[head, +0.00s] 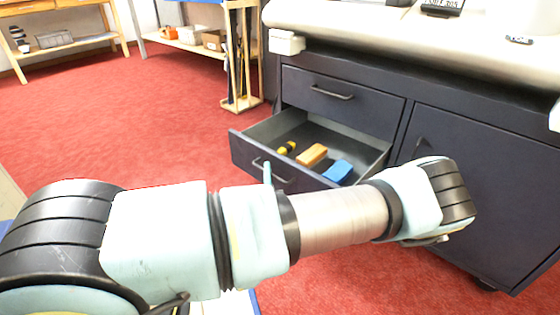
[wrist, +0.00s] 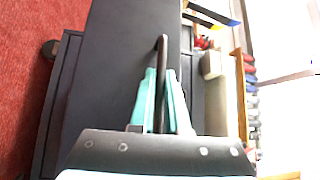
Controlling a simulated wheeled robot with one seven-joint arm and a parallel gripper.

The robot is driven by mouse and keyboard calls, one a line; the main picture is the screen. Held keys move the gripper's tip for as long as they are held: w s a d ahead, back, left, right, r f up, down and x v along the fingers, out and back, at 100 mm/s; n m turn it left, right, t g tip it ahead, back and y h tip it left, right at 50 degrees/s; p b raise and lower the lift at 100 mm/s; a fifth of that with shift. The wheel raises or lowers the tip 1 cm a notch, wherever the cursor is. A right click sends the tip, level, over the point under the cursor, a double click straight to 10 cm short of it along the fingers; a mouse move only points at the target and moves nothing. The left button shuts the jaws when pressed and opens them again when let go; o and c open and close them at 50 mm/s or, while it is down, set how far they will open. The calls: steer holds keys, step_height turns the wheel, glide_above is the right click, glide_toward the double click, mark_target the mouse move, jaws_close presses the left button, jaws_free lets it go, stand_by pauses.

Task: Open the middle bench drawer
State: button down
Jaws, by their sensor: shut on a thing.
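The middle bench drawer (head: 245,154) is pulled well out from the dark bench cabinet, below a closed top drawer. Its inside is visible, though my arm hides the lower right of its front. Its dark bar handle (head: 281,178) is partly covered by a finger of my gripper (head: 267,172). In the wrist view, the two pale teal fingers of my gripper (wrist: 160,78) are shut on the handle (wrist: 162,48), one on each side.
A yellow-and-black item (head: 287,147), an orange block (head: 312,155) and a blue block (head: 338,171) lie in the drawer. The top drawer (head: 330,92) is closed. A cabinet door (head: 470,175) is at the right. Red carpet (head: 130,130) is clear to the left.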

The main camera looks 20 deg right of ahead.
steer(key=shift+s+a, duration=0.5)
steer(key=shift+a, duration=0.4)
steer(key=c, duration=0.9)
jaws_free()
steer(key=p+v, duration=0.2)
steer(key=v, duration=0.8)
steer(key=shift+s, duration=0.4)
